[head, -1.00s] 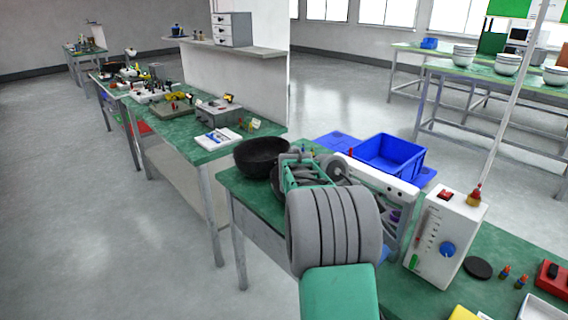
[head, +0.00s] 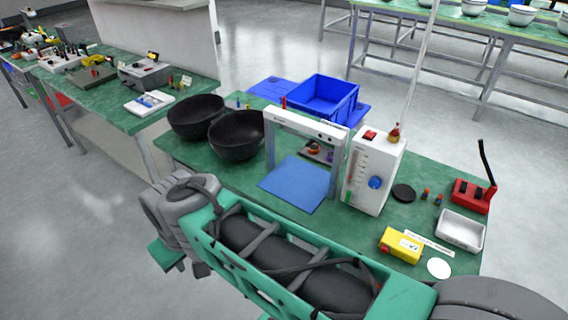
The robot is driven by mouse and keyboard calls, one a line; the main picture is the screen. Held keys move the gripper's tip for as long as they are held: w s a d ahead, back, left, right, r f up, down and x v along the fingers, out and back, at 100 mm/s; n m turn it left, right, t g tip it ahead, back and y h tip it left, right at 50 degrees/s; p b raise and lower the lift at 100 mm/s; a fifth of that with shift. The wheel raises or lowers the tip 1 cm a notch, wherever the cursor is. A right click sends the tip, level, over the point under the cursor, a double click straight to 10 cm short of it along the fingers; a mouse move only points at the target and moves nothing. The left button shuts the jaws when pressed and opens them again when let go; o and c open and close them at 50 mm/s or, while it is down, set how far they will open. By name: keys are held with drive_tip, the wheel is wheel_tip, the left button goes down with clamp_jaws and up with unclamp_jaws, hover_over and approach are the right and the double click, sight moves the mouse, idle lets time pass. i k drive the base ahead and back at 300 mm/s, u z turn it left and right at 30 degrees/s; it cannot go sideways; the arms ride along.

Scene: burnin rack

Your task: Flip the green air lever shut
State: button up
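A white control box (head: 374,172) stands on the green bench, with a blue round knob (head: 376,183) and a red switch (head: 370,134) on top. A small green part (head: 347,196) shows at the lower left of its front, beside a marked scale. It is too small to tell whether this is the air lever or how it is set. No other green lever can be made out. My arm crosses the lower part of the head view, in front of the bench. My gripper's fingertips do not show.
Left of the box are a white frame (head: 306,126) over a blue mat (head: 293,184) and two black bowls (head: 236,140). Right are a black disc (head: 403,193), a red block (head: 472,196) with a black lever, a white tray (head: 461,230) and a yellow box (head: 401,245).

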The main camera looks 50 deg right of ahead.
sight(349, 196)
drive_tip(key=u, duration=0.8)
drive_tip(key=k, duration=0.3)
drive_tip(key=z, duration=2.6)
